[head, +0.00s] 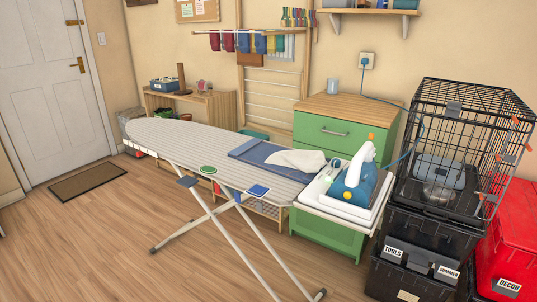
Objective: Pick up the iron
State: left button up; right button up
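Neither of my grippers shows in the head view.
A wire crate (470,97) on black totes (405,268) stands close to the iron's right, with red totes (513,240) beside it. A green cabinet (345,133) is behind the board. A folded cloth (295,160) lies left of the iron. Floor in front is clear.

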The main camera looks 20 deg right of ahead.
aim_at(363, 166)
jog(key=u, duration=0.05)
jog(key=i, duration=1.15)
jog(key=z, duration=0.9)
